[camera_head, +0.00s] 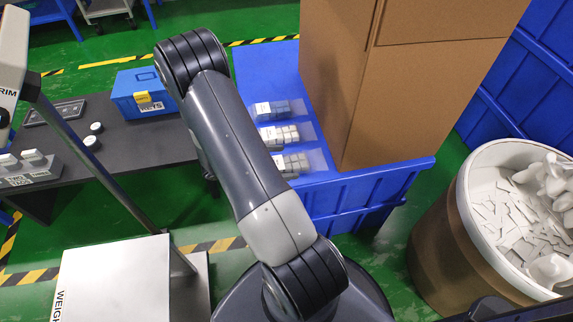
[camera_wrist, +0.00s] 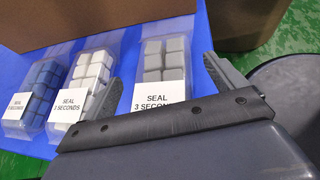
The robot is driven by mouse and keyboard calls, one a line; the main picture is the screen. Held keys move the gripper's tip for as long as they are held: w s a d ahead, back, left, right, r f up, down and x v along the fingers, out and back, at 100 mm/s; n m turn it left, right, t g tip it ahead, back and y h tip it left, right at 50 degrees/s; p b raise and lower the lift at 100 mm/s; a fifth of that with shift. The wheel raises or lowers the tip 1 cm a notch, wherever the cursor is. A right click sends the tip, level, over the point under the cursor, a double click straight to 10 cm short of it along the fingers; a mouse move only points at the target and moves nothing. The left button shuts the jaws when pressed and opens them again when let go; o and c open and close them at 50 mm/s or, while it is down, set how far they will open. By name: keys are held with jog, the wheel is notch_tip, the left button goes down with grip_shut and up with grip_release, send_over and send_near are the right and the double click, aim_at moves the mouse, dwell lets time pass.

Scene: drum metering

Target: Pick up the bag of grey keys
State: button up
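The bag of grey keys (camera_wrist: 168,62) is a clear bag with a white label reading "SEAL 3 SECONDS". It lies on the blue surface and also shows in the head view, nearest of three bags (camera_head: 290,162). My gripper (camera_wrist: 162,68) is open and empty, its two dark fingers spread to either side of the grey bag in the wrist view. How far above the bag they are I cannot tell. The bag of white keys (camera_wrist: 90,76) lies just left, close to the left finger. The bag of blue keys (camera_wrist: 38,84) is farther left. My arm hides the gripper in the head view.
A tall cardboard box (camera_head: 400,100) stands on the blue crate (camera_head: 375,190), right behind the bags. A drum of white pieces (camera_head: 465,215) stands at right. A dark table (camera_head: 130,145) with a blue toolbox (camera_head: 140,90) and a white weighing platform (camera_head: 115,275) are at left.

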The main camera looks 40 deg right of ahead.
jog(key=c, duration=1.2)
jog(key=shift+r, duration=0.1)
